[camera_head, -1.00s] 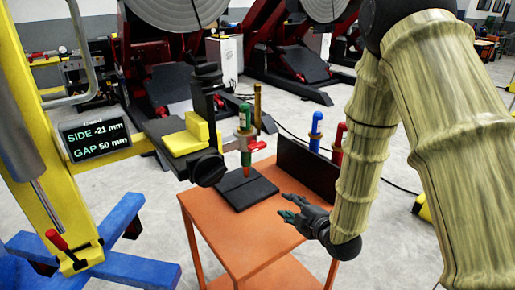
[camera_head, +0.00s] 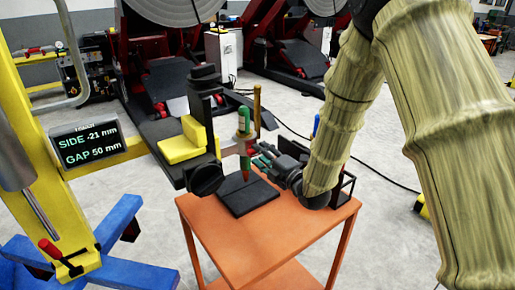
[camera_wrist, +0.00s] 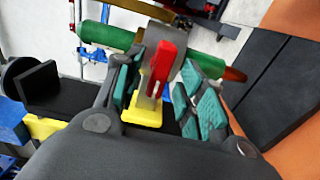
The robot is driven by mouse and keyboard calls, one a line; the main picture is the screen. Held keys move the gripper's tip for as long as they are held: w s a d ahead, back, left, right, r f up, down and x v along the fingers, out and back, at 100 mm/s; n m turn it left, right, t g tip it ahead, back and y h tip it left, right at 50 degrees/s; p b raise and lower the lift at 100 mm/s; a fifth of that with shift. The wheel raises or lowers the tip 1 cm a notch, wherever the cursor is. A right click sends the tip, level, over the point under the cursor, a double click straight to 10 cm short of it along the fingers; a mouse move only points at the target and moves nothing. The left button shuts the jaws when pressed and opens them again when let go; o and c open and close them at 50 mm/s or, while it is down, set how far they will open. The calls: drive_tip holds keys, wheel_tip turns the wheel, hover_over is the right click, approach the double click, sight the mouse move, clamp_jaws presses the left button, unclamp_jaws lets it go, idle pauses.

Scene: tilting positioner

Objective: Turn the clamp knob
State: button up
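The green torch-like tool (camera_head: 243,120) with a red tip stands upright in a holder above a black plate (camera_head: 246,196). It also shows in the wrist view (camera_wrist: 105,35), lying across behind my fingers. A round black knob (camera_head: 206,175) sits below the yellow block (camera_head: 183,143); I cannot tell which of these is the clamp knob. My gripper (camera_head: 258,156) is open, just right of the tool holder. Its green-padded fingers (camera_wrist: 160,90) stand either side of the red handle; contact cannot be told.
The orange table (camera_head: 235,240) stands below, its front part clear. A yellow post with a display (camera_head: 90,144) reads SIDE -21 mm, GAP 50 mm. A gold rod (camera_head: 257,105) stands behind the tool. Blue feet (camera_head: 120,215) spread at the left.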

drive_tip(key=shift+p+x, duration=0.3)
drive_tip(key=shift+x, duration=1.15)
clamp_jaws()
